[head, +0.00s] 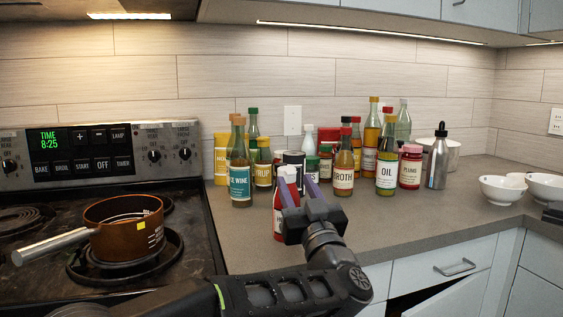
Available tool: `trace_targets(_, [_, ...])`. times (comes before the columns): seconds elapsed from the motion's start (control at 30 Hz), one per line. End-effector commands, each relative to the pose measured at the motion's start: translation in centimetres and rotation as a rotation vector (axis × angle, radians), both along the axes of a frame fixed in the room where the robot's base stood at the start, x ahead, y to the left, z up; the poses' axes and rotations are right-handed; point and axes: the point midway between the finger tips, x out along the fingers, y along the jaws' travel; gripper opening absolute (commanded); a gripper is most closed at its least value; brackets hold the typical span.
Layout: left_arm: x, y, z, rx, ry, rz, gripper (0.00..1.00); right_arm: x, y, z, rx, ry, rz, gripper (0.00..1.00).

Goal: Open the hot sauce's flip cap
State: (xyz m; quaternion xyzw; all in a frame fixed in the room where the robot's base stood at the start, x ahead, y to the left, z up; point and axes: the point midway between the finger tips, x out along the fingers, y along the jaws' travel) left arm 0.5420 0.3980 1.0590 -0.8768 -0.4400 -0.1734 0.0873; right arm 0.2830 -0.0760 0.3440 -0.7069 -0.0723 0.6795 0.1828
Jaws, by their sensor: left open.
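A bottle with a red label (279,223), which looks like the hot sauce, stands at the front of the bottle group near the counter's front. My left gripper (296,183) is open, with its purple fingers pointing up and away in front of this bottle's upper part. The gripper hides much of the bottle's right side and part of its top. I cannot tell whether the fingers touch it or whether its flip cap is open. My right gripper is not in view.
Several bottles crowd behind, including wine (239,182), broth (343,173) and oil (387,175). A brown pot (124,228) sits on the stove at left. White bowls (502,190) stand at right. The counter (420,222) is clear at front right.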

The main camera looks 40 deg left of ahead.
Motion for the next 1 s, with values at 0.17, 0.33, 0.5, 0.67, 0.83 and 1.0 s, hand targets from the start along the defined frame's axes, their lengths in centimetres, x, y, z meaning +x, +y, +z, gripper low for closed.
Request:
trace_targets(0.17, [0.0,0.0,0.0,0.0,0.0,-0.001,0.42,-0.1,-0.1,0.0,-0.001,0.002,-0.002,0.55])
trace_targets(0.33, [0.1,0.1,0.0,0.0,0.0,-0.001,0.42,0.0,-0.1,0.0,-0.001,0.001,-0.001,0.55])
trace_targets(0.5, [0.8,1.0,0.5,-0.002,-0.001,-0.001,0.42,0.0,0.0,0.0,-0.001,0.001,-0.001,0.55])
trace_targets(0.67, [2.1,2.7,1.4,-0.002,-0.001,-0.001,0.42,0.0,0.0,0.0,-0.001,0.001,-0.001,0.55])
trace_targets(0.83, [3.5,4.6,2.3,-0.002,-0.002,-0.001,0.42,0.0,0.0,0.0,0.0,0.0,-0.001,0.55])
trace_targets(1.0, [4.3,5.7,2.9,-0.001,0.0,-0.002,0.42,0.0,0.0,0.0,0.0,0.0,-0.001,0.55])
